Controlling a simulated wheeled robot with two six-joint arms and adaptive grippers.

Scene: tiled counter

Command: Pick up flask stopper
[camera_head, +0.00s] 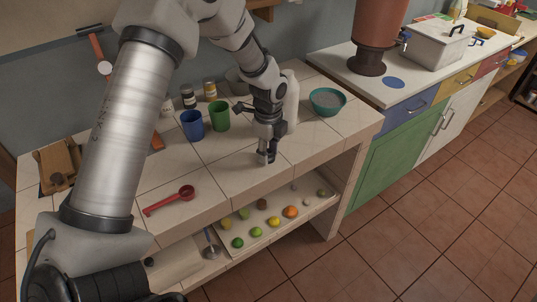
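My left gripper (267,156) points straight down at the tiled counter (237,176), with its fingertips at or just above the tiles near the front edge. The fingers look close together, but they are too small to tell whether they are open, shut or holding something. I cannot make out a flask stopper; it may be hidden by the fingers or too small to see. A white bottle (292,98) stands behind the gripper, partly covered by it. My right gripper is not in view.
A blue cup (192,125) and a green cup (219,116) stand left of the gripper. A teal bowl (327,101) is to its right. A red scoop (170,200) lies at the front left. Several fruits lie on the shelf (262,241) below. Tiles around the fingertips are clear.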

